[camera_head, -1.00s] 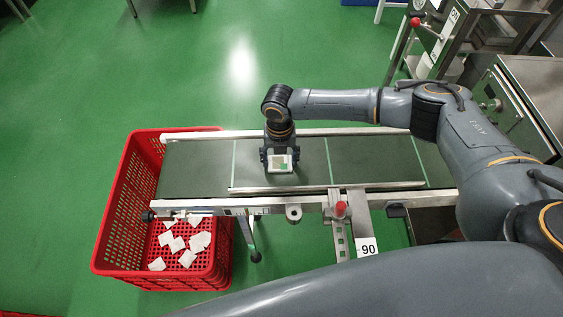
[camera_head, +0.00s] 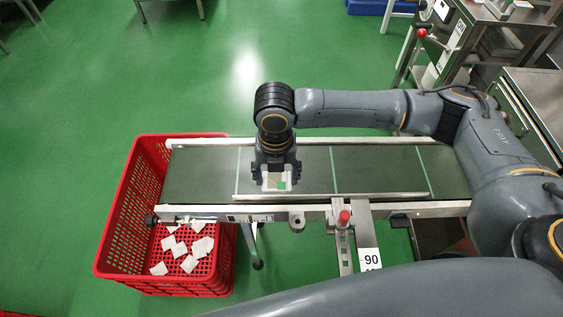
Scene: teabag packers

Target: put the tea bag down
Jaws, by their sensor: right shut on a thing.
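The tea bag (camera_head: 274,184) is a small white packet with a green patch. My right gripper (camera_head: 276,180) is shut on it, pointing down over the conveyor belt (camera_head: 370,170). The packet is near the belt's front rail, between two light green cross lines. I cannot tell whether it touches the belt. My left gripper is not in view.
A red crate (camera_head: 118,235) with several white packets (camera_head: 188,250) stands under the belt's left end. Metal rails (camera_head: 300,141) edge the belt. A red button (camera_head: 344,217) sits at its front. The belt is clear on both sides of my gripper.

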